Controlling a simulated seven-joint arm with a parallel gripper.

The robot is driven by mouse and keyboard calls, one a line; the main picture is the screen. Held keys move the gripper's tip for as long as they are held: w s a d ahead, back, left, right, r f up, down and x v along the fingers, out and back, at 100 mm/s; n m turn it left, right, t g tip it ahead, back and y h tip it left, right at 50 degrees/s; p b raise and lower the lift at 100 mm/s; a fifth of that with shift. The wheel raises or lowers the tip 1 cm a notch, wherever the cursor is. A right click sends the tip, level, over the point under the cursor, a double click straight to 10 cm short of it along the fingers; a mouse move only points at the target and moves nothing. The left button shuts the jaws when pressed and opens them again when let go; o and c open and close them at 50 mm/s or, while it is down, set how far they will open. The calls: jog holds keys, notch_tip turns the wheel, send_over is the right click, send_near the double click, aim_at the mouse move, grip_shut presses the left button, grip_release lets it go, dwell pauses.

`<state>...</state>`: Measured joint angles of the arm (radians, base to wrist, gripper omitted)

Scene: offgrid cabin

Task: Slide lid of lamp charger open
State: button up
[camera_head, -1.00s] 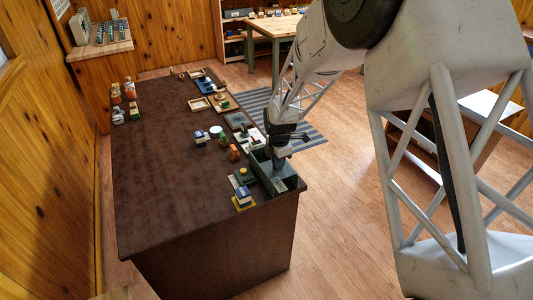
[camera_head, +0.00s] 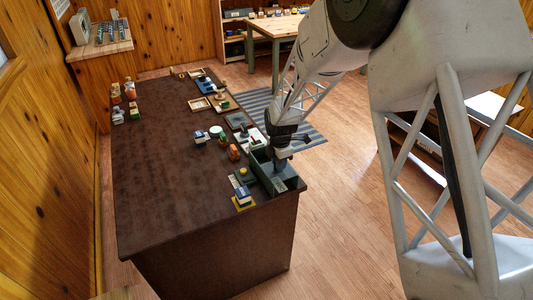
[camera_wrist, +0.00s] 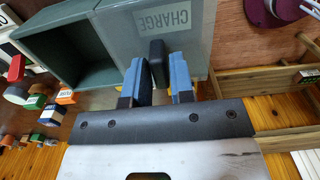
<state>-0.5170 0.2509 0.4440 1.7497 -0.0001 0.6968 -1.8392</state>
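The lamp charger is a grey-green box (camera_head: 256,170) at the right front edge of the dark table. In the wrist view its lid (camera_wrist: 205,45), marked CHARGE, covers the right part, and an open compartment (camera_wrist: 65,55) shows on the left. A black upright handle (camera_wrist: 157,62) stands on the lid. My gripper (camera_wrist: 160,78) has its two blue fingers on either side of this handle, very near it. Whether they press on it is unclear. In the head view my gripper (camera_head: 281,168) is over the box and hides part of it.
A blue and yellow item (camera_head: 243,198) stands close to the box's left front. An orange item (camera_head: 234,152), a white round piece (camera_head: 216,131) and wooden trays (camera_head: 200,104) lie farther back. The left middle of the dark table (camera_head: 160,180) is clear.

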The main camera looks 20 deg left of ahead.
jog(key=o, duration=0.4)
jog(key=shift+c, duration=0.2)
jog(key=shift+r, duration=0.1)
jog(key=shift+r, duration=2.4)
